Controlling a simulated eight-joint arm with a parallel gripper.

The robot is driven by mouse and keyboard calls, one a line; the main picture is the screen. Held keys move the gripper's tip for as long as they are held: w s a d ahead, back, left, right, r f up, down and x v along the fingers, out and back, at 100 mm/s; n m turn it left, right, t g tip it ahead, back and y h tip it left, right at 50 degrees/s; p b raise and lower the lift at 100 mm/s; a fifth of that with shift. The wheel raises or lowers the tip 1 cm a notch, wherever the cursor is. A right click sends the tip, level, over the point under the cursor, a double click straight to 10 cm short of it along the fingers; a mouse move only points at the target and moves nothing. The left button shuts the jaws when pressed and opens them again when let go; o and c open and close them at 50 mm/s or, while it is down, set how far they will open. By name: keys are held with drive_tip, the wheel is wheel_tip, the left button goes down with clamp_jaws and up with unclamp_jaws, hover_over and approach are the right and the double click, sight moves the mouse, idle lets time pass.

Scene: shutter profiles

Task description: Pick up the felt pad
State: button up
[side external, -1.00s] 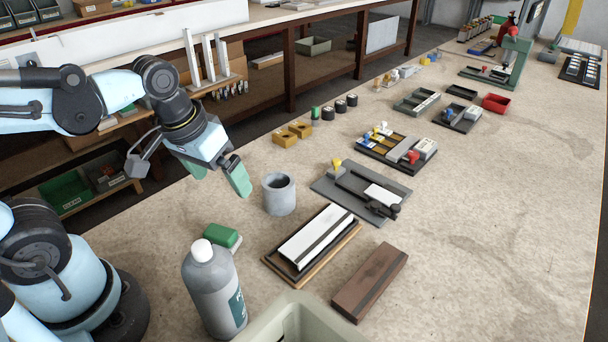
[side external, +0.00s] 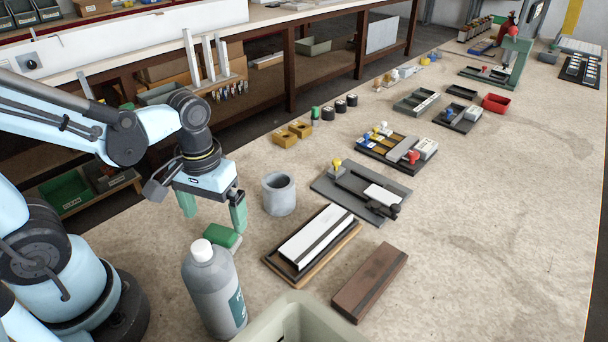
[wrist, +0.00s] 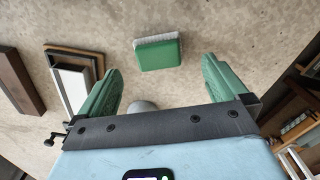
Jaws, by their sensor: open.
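The felt pad (side external: 222,236) is a small green block lying on the bench behind the grey bottle. In the wrist view the pad (wrist: 158,53) shows a green top and a pale felt layer along its far edge. It lies centred ahead of the two fingers. My gripper (side external: 213,214) is open and empty, its green fingers pointing down above the pad. In the wrist view my gripper (wrist: 161,72) has its fingers spread wider than the pad, with neither touching it.
The grey bottle (side external: 213,290) with a white cap stands close in front of the pad. A grey cup (side external: 278,194) stands to its right. A whetstone in a tray (side external: 315,240), a brown block (side external: 370,283) and a pale bin (side external: 300,318) are further right.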

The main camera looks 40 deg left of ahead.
sight(220, 232)
drive_tip(key=shift+d+f, duration=0.1)
drive_tip(key=shift+f, duration=2.7)
drive_tip(key=c, duration=1.2)
drive_tip(key=shift+r, duration=0.2)
drive_tip(key=shift+r, duration=4.8)
